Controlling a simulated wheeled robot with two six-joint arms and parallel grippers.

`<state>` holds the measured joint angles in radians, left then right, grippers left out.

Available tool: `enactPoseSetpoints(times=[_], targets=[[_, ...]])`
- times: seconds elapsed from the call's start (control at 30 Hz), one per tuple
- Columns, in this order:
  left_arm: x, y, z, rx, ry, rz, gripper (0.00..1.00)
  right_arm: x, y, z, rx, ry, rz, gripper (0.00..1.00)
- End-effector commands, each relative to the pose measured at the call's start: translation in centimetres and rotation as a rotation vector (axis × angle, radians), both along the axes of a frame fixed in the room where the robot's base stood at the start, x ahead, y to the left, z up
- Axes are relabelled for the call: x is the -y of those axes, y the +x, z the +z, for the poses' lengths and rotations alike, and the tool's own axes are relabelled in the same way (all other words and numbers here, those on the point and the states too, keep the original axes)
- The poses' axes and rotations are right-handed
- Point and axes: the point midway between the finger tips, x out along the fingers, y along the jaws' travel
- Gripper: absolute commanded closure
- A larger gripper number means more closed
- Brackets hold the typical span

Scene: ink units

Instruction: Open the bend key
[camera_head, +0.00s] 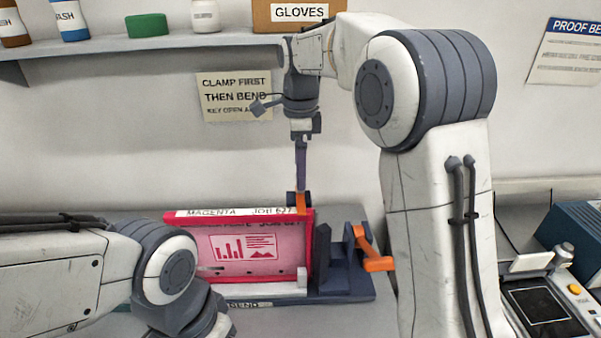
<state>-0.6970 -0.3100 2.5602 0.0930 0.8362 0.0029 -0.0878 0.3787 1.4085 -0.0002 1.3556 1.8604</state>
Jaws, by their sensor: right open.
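A bending fixture with a dark base (345,288) stands on the bench, and the partly covered word BEND shows on its front. It holds a magenta plate (240,245) upright, under a white strip reading MAGENTA JOB. A small orange piece (303,205) is at the plate's top right corner. An orange lever (376,261) sticks out at the fixture's right side. I cannot tell which orange part is the bend key. My right gripper (301,190) is open, pointing down right at the small orange piece; contact is unclear. My left arm is at lower left, its gripper out of view.
A wall sign (234,97) reads CLAMP FIRST THEN BEND, its last line partly covered. A shelf (130,44) above holds bottles, a green tin and a GLOVES box (297,13). A device with a dark screen (540,305) stands at right. My right arm covers much of the right side.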

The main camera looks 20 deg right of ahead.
Motion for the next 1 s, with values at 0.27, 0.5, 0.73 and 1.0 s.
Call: enactPoseSetpoints(times=[0.27,0.5,0.73,1.0], targets=[[0.0,0.0,0.3,0.0,0.0,0.0,0.35,0.0,0.0,-2.3,0.001,0.0,0.001,0.0],[0.0,0.0,0.3,0.0,0.0,0.0,0.35,0.0,0.0,-2.4,0.001,0.001,0.002,0.0],[0.0,0.0,0.3,0.0,0.0,0.0,0.35,0.0,0.0,-2.3,0.001,0.001,0.002,0.84],[0.0,0.0,0.3,0.0,0.0,0.0,0.35,0.3,-0.1,-2.3,0.0,0.0,-0.01,1.0]])
